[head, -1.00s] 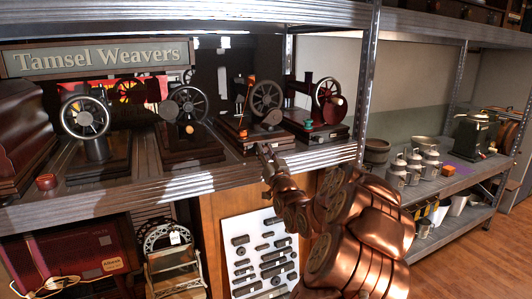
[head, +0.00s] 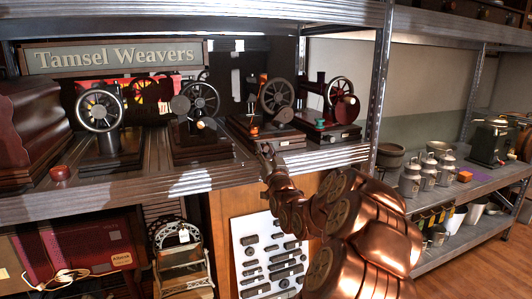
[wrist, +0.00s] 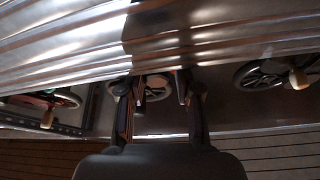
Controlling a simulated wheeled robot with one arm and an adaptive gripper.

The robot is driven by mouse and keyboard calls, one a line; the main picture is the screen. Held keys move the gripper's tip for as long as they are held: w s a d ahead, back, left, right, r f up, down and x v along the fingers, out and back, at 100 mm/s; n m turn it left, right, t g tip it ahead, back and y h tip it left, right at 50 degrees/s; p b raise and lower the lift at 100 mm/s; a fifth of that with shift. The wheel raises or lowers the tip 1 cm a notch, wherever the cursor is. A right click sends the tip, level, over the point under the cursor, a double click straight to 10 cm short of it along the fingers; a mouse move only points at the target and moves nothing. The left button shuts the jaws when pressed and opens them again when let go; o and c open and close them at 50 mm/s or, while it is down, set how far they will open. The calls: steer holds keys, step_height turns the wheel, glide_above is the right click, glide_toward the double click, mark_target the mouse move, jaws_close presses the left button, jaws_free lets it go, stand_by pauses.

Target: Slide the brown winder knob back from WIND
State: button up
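Several old hand-wheel machines stand on the shelf under the "Tamsel Weavers" sign. I cannot tell for sure which is the brown winder knob, and no WIND mark is readable. In the wrist view tan knobs show at the left (wrist: 47,118) and right (wrist: 298,80). My gripper (wrist: 153,84) is open, its fingers apart, with a spoked wheel (wrist: 152,88) seen beyond them. In the head view its end (head: 267,156) is at the shelf front.
The metal shelf edge (head: 190,186) runs across just behind my gripper. A small red round object (head: 60,173) sits at the shelf's left front. A white board of dark parts (head: 268,255) stands below. Metal cans (head: 428,172) stand on the right-hand shelf.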

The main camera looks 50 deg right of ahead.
steer(key=shift+o, duration=0.2)
steer(key=shift+s+a+f, duration=0.15)
steer(key=shift+s+f, duration=0.1)
steer(key=shift+s, duration=0.15)
steer(key=v, duration=0.6)
steer(key=shift+s+a, duration=0.25)
stand_by(0.7)
